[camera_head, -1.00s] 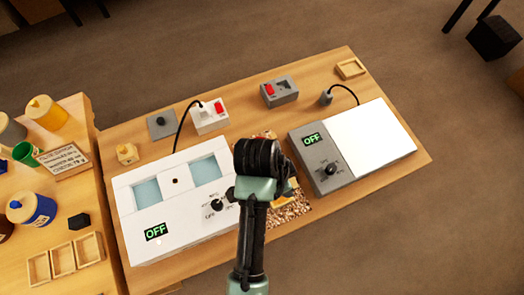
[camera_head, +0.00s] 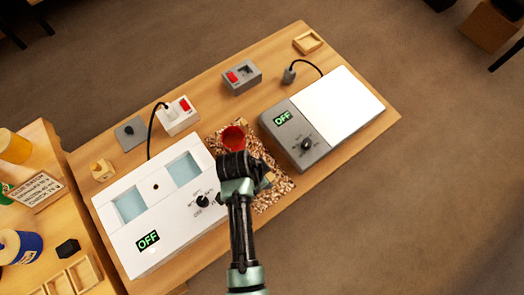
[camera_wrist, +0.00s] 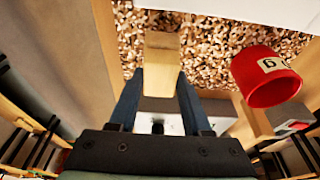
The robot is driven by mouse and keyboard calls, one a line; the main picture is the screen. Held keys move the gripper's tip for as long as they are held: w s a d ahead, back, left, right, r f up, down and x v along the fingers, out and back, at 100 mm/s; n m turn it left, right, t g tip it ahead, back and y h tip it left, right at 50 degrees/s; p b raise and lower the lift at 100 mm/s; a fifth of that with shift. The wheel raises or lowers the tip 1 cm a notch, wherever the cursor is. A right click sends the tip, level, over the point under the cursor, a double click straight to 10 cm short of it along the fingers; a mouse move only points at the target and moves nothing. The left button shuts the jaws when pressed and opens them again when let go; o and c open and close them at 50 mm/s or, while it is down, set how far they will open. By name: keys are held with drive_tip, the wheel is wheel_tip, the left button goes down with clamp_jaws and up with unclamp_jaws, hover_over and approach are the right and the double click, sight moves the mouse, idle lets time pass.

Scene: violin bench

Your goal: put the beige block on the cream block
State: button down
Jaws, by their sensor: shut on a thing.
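My gripper (camera_wrist: 160,88) is shut on a beige block (camera_wrist: 162,60), which shows between the two dark blue fingers in the wrist view. The block is over or near a mat covered in brown chips (camera_wrist: 215,38); I cannot tell whether it touches the mat. In the head view my arm hides most of the gripper, and a small tan piece (camera_head: 266,181) shows at its right side. A small pale yellow block with a dark spot on it (camera_head: 102,170) sits at the bench's left side, maybe the cream block.
A red cup (camera_head: 233,137) stands just beyond my gripper; it is right of the block in the wrist view (camera_wrist: 265,80). A white device (camera_head: 115,240) and a grey-and-white device (camera_head: 293,148), both reading OFF, flank the mat. Socket boxes (camera_head: 178,116) stand behind.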

drive_tip(key=shift+f, duration=0.15)
drive_tip(key=shift+c, duration=1.7)
unclamp_jaws()
